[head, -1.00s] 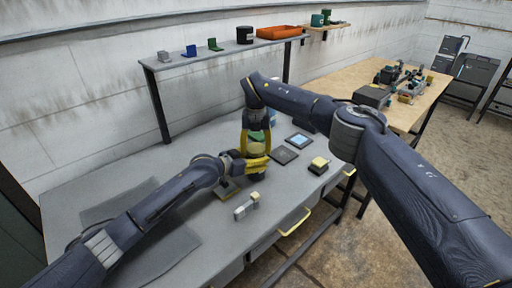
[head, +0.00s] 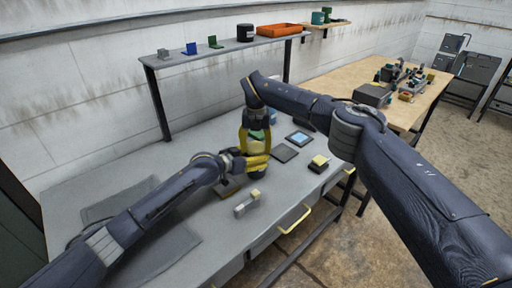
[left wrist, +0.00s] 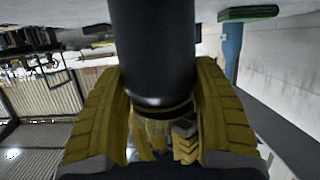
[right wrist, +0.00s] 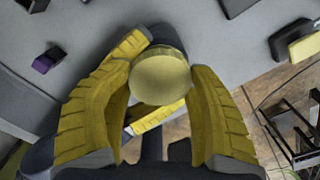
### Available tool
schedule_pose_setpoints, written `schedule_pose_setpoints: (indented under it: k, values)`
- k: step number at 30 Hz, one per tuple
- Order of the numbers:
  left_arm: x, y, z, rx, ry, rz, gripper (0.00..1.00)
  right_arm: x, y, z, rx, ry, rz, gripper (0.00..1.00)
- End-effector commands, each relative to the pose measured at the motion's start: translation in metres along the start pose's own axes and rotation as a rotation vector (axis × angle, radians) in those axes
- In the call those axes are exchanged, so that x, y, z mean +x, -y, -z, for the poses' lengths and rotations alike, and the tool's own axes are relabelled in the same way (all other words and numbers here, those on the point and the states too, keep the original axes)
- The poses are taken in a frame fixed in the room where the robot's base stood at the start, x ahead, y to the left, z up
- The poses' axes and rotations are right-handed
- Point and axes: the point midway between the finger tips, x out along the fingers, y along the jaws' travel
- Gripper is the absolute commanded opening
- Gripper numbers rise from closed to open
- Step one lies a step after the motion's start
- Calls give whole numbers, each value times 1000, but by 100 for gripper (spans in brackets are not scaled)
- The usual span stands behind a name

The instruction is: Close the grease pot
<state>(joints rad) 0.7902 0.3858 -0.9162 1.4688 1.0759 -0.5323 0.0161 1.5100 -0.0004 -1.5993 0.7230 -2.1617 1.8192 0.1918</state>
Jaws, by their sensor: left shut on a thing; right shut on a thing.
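The grease pot is a dark cylinder (left wrist: 152,45) clamped between the yellow fingers of my left gripper (left wrist: 160,85) in the left wrist view. In the right wrist view, a round pale yellow lid (right wrist: 160,78) sits between the fingers of my right gripper (right wrist: 170,62), with the dark pot just beyond it. I cannot tell whether the lid is seated or turned. In the head view, my left gripper (head: 250,162) and right gripper (head: 256,140) meet above the grey bench, the right one coming from above. Their fingers hide most of the pot there.
On the grey bench (head: 150,205) lie a dark plate (head: 284,152), a blue-screened device (head: 298,139), a yellow-topped block (head: 319,163) and a grey block (head: 247,203). The bench's left side is mostly clear.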

Motion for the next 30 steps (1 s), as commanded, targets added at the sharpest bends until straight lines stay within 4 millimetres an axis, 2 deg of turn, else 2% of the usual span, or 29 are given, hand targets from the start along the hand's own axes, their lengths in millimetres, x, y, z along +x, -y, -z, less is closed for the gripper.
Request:
schedule_pose_setpoints:
  k: [1,11,30]
  values:
    - [0,-1,2,5,-2,-1,16,6,2,1,2,-8,13,48]
    - [0,0,2,5,-2,-1,16,-2,4,1,2,-42,66,47]
    - [0,0,2,4,-3,0,16,-4,2,1,-3,-32,45,47]
